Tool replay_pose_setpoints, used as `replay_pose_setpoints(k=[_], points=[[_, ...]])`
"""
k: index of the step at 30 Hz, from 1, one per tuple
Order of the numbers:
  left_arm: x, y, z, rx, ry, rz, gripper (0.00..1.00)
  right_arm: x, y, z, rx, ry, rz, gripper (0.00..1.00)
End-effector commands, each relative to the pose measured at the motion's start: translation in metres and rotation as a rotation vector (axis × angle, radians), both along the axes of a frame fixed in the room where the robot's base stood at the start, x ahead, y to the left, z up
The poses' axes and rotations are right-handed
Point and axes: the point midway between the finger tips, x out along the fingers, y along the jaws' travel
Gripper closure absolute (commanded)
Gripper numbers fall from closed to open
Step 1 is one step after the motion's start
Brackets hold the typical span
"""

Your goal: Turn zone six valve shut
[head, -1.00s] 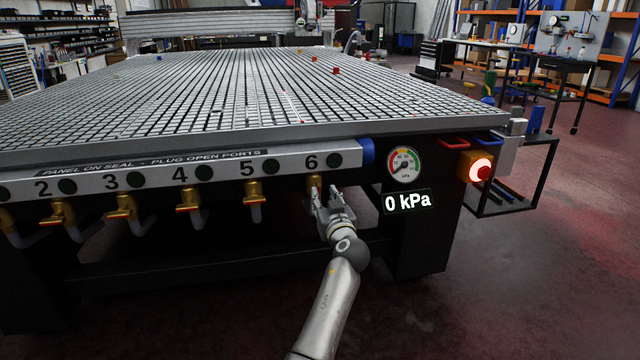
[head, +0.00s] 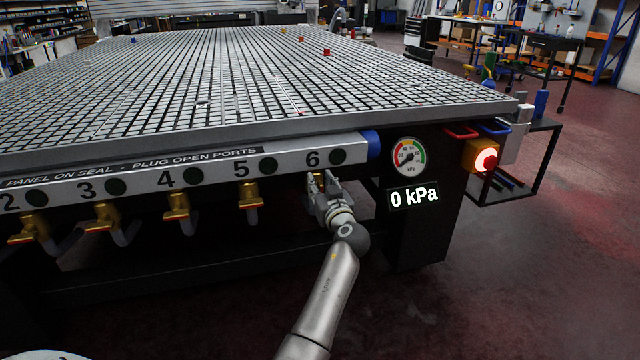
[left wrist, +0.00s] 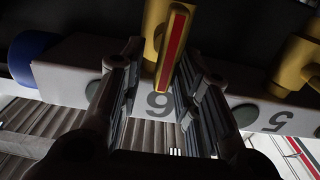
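The zone six valve (head: 318,178) is a brass valve below the number 6 on the panel. My gripper hides most of it in the head view. In the left wrist view its yellow handle with a red stripe (left wrist: 173,48) shows upside down above the 6. My left gripper (head: 320,192) is at this valve, its fingers pointing up at the panel. In the left wrist view its fingers (left wrist: 162,75) stand apart, one to each side of the handle's lower end. I cannot tell whether either touches it. My right gripper is not in view.
The zone five valve (head: 250,196) is beside it, with more brass valves farther left. The gauge (head: 408,157) and the display (head: 413,195) reading 0 kPa are right of my gripper. A lit red button (head: 485,159) is farther right. The grid table (head: 240,85) spreads above.

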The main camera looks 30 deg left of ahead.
Motion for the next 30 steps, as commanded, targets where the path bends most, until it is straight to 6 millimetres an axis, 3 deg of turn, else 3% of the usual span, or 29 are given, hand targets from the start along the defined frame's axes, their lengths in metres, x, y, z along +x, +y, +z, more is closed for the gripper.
replay_pose_setpoints(k=[1, 6, 19, 30], points=[[0.0, 0.0, 0.0, 0.0, 0.0, 0.0, 0.78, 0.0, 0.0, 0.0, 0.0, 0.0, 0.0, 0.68], [0.0, 0.0, 0.0, 0.0, 0.0, 0.0, 1.0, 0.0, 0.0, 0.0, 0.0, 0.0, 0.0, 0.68], [0.001, -0.001, 0.0, 0.03, 0.034, -0.001, 1.0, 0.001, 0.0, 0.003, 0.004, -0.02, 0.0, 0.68], [0.007, -0.005, 0.0, 0.202, 0.231, 0.0, 1.0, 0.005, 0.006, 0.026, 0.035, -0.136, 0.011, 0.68]])
